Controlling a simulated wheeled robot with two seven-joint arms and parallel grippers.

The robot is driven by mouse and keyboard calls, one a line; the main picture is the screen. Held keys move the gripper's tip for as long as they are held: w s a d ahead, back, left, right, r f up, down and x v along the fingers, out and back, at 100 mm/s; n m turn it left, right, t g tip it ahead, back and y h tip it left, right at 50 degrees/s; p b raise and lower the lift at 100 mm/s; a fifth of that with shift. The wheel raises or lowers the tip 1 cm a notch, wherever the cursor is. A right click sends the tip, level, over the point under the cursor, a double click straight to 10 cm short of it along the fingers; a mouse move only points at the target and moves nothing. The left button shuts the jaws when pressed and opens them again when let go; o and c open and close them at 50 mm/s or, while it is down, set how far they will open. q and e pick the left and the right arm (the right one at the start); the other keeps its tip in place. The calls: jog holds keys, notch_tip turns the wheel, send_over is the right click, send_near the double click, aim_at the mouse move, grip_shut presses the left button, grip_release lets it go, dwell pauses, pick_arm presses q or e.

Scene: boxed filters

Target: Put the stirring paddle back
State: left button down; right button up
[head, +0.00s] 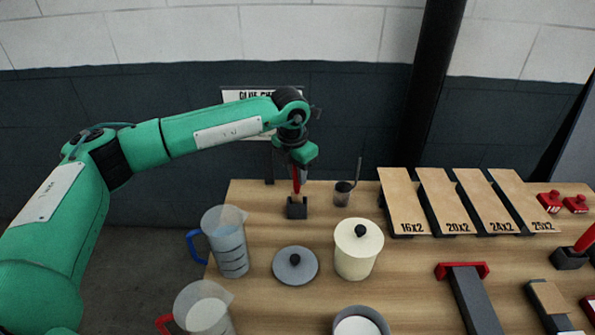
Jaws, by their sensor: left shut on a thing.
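My left gripper (297,166) is shut on the red handle of a tool, which I take to be the stirring paddle (296,183). The handle is upright, and its upper part is hidden in the jaws. Directly below is a small dark block-shaped holder (297,209) near the table's back left edge. The paddle's lower end meets the top of the holder in the picture; how deep it sits in it I cannot tell. My right gripper is not in view.
Right of the holder stands a dark cup (343,196) with a thin stick. In front are a blue-handled jug (228,247), a grey lid (295,268) and a cream lidded pot (358,258). Labelled boards (402,200) lie at the right. A wall sign stands behind.

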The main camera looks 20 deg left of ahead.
pick_arm(q)
jog(key=shift+f, duration=0.1)
jog(key=c, duration=1.7)
grip_release()
jog(key=o, duration=0.4)
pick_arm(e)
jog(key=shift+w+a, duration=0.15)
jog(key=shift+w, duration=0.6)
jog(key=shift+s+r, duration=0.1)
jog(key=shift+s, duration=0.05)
